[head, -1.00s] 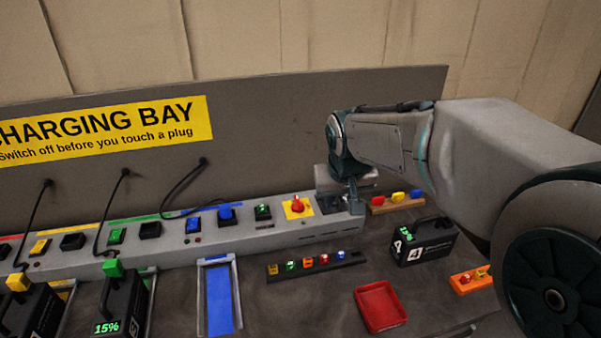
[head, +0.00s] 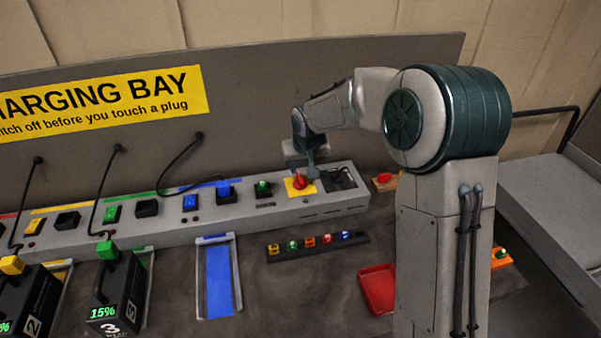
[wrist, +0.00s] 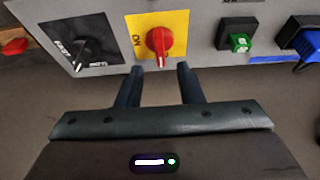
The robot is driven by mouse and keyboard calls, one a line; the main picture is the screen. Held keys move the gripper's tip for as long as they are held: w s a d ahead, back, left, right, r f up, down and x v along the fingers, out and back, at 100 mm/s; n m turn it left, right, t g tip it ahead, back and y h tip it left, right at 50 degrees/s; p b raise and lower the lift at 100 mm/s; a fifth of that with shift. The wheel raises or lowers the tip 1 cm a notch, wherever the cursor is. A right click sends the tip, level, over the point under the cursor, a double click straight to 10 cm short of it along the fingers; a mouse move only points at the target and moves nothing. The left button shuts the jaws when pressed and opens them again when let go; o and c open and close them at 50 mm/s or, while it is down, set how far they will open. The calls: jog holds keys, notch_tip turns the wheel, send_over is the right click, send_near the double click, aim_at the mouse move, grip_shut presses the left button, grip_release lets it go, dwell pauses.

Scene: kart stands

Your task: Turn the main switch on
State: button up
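The main switch is a red rotary knob (head: 299,181) on a yellow plate at the right part of the grey charging console. In the wrist view the red knob (wrist: 159,41) sits just beyond my fingertips, roughly centred between them. In the head view my gripper (head: 312,174) is right beside the knob; contact cannot be told.
A black dial (wrist: 80,50) on a black panel is beside the yellow plate. A green plug (wrist: 239,42) is on the other side. A rack of small coloured pieces (head: 318,243), a red tray (head: 377,288) and a blue-floored bay (head: 218,280) lie in front of the console.

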aim_at(300, 177)
jog(key=shift+p+x, duration=0.4)
jog(key=shift+x, duration=2.55)
grip_shut()
